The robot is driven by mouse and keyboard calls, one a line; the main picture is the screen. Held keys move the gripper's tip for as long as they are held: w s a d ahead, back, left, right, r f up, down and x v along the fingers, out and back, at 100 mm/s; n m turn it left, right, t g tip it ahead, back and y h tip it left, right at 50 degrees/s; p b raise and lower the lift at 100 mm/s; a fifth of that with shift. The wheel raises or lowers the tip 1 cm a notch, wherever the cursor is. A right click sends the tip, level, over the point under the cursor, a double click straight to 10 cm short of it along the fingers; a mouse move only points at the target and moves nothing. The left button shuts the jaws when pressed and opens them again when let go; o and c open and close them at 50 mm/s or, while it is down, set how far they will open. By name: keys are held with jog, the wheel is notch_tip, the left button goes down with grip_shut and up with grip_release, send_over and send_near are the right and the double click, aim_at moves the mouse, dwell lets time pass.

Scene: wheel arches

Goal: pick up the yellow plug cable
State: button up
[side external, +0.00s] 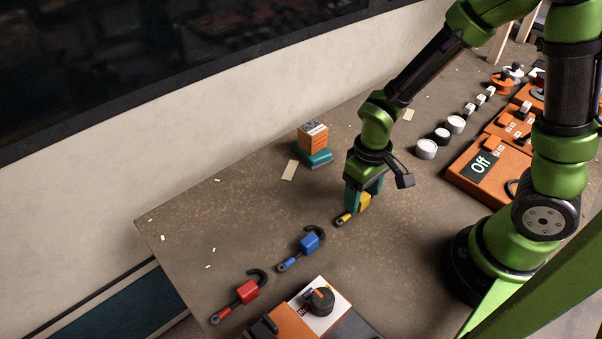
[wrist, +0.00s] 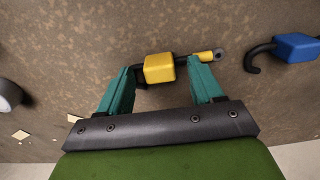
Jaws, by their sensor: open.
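The yellow plug cable has a yellow block (wrist: 159,68) with a short black cable and a yellow tip. It lies on the table in the wrist view. In the side external view its yellow block (side external: 364,201) is partly hidden by my gripper. My gripper (side external: 361,203) has teal fingers and points down at the plug. In the wrist view my gripper (wrist: 160,82) is open, with one finger on each side of the yellow block and a gap beside each. I cannot tell whether the fingers touch the table.
A blue plug cable (side external: 309,243) and a red plug cable (side external: 247,291) lie toward the front left. An orange box on a teal base (side external: 314,158) stands behind my gripper. The table's left part is mostly clear.

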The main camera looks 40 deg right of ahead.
jog(key=c, duration=1.1)
jog(key=shift+r, duration=0.15)
